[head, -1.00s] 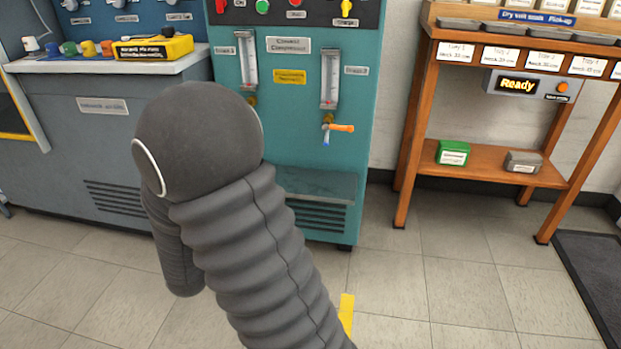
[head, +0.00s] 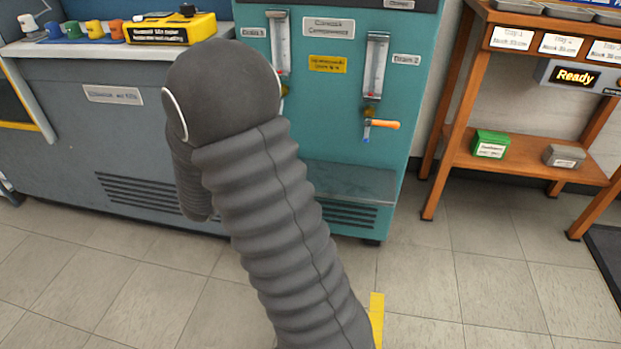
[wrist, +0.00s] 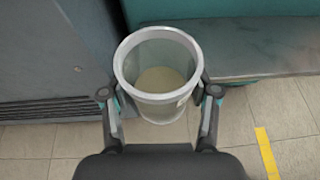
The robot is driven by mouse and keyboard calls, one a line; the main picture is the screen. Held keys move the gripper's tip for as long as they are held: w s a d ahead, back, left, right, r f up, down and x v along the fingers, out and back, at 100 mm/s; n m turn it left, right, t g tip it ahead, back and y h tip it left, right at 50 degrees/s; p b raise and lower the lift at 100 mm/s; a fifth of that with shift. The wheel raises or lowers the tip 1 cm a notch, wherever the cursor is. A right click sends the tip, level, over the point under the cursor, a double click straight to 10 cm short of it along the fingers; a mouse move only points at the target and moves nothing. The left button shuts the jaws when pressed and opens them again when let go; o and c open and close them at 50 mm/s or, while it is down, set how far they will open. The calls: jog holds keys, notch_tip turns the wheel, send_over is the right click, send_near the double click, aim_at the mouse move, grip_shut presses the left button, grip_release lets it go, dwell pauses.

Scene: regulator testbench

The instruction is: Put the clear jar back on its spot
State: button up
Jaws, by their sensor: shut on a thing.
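The clear jar (wrist: 158,108) shows in the wrist view, upright and open at the top, with a whitish rim and a pale bottom. My gripper (wrist: 160,95) is shut on it, one finger on each side of its wall. The tiled floor shows below and around the jar. In the head view the jar and my gripper are hidden behind my own arm. A teal machine (head: 340,150) stands behind my arm, with a bare grey ledge (head: 350,181) low on its front. The ledge also shows in the wrist view (wrist: 265,50), right of the jar, apart from it.
A grey cabinet (head: 75,140) adjoins the teal machine at left; its side is close to the jar. An orange-handled valve (head: 384,124) sticks out above the ledge. A wooden rack (head: 505,155) stands at right. Yellow floor tape (head: 376,315) marks otherwise clear floor.

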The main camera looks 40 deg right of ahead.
jog(key=s+d+m+g+h+p, duration=0.1)
jog(key=s+d+m+g+p, duration=0.2)
jog(key=s+d+m+g, duration=0.95)
jog(key=shift+w+d+f+m+g+b, duration=0.15)
jog(key=shift+w+d+g, duration=0.3)
jog(key=shift+d, duration=0.35)
jog(key=shift+w+d+m+g+b, duration=0.1)
jog(key=shift+w+d+g+b, duration=0.15)
jog(key=shift+w+d, duration=0.45)
jog(key=shift+w+d+f+m+g+b, duration=0.1)
jog(key=shift+w+d+g, duration=0.25)
jog(key=shift+d, duration=0.55)
jog(key=shift+w+d+f+p, duration=0.15)
jog(key=shift+w+d, duration=0.35)
jog(key=shift+d, duration=0.1)
jog(key=shift+w+d+f+p, duration=0.15)
jog(key=shift+w+d, duration=0.3)
jog(key=shift+d, duration=0.1)
jog(key=shift+f, duration=0.4)
jog(key=o, duration=1.4)
jog(key=shift+c, duration=0.2)
jog(key=v, duration=1.2)
